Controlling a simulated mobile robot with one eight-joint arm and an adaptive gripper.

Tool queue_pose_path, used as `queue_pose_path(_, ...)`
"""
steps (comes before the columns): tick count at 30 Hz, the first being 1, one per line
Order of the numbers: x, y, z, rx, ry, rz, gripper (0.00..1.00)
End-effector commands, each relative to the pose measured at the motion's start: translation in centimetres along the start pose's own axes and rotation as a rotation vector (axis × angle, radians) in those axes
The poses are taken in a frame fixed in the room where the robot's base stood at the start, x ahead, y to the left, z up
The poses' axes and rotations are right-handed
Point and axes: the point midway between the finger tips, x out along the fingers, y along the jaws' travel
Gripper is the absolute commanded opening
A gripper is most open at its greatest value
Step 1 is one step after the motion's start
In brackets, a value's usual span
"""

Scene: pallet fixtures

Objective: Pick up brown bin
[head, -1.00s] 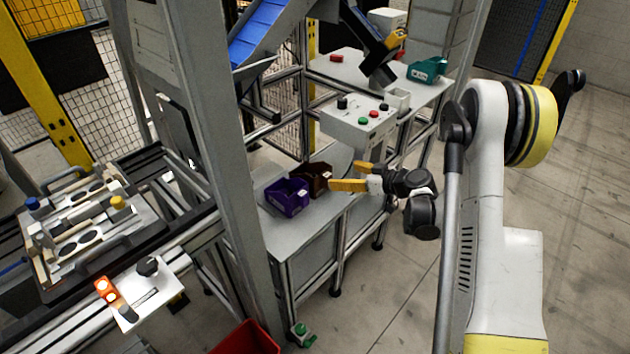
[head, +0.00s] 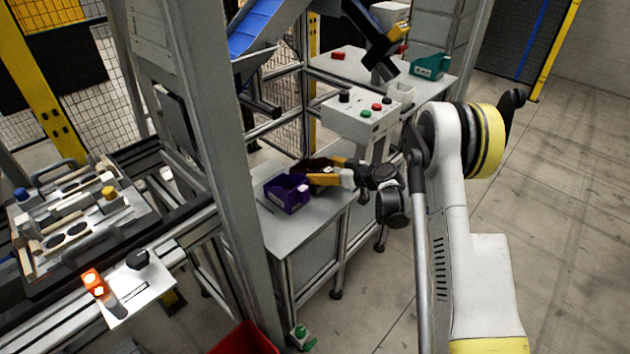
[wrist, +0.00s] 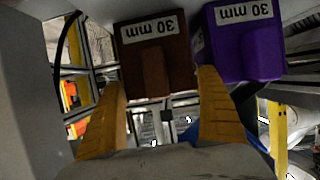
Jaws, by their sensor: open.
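The brown bin (wrist: 155,58) carries a "30 mm" label and appears upside down in the wrist view, between and beyond the two yellow fingers of my gripper (wrist: 160,105). The fingers are open, one toward each side of the bin; I cannot tell whether they touch it. In the head view the brown bin (head: 312,164) sits on the grey table behind the purple bin, mostly hidden by my gripper (head: 332,171). The purple bin (head: 287,193) is close beside it; it also shows at the right in the wrist view (wrist: 240,42), near the right finger.
The grey table (head: 310,222) has clear surface in front of the bins. A button box (head: 358,118) stands behind my gripper. A grey post (head: 215,170) rises at the left of the table. A teal bin (head: 430,66) sits on the back table.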

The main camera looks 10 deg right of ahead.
Motion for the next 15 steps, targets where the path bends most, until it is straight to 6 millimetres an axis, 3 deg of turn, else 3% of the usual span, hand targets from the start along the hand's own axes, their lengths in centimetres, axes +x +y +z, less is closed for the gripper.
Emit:
queue_pose_path(5,-0.07,0.02,-0.12,0.000,0.000,0.000,0.84)
queue_pose_path(8,-0.07,0.01,-0.12,0.000,0.000,0.000,0.53)
queue_pose_path(9,-0.08,0.01,-0.12,0.000,0.000,0.000,0.49)
queue_pose_path(15,-0.09,0.01,-0.14,0.001,0.001,0.000,0.48)
